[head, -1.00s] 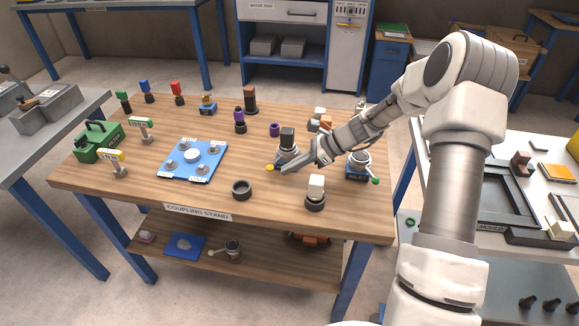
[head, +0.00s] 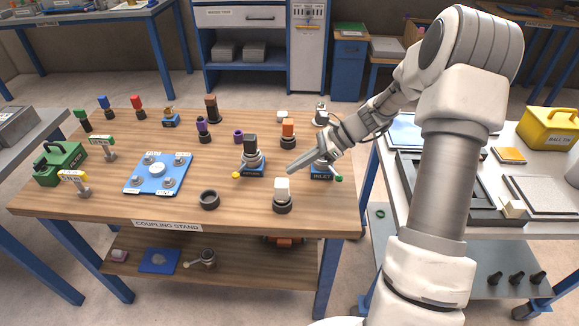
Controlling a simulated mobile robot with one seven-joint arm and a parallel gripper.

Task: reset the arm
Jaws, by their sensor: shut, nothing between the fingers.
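My gripper (head: 293,169) is shut and empty. It reaches in from the right over the coupling stand table (head: 110,205). In the picture its tip is between the black-topped fitting (head: 250,146) with a yellow knob, to its left, and the blue INLET fixture (head: 321,172), to its right. The white-topped piece (head: 283,190) stands just in front of and below the tip. The tip appears clear of these pieces, but its exact height above the table cannot be told. My forearm partly covers the INLET fixture.
An orange-topped piece (head: 288,128) stands behind the gripper. A dark ring (head: 209,200) and a blue plate (head: 130,186) with several fittings lie to the left. A white side table (head: 480,232) with a mould frame and a yellow box (head: 549,128) is at the right.

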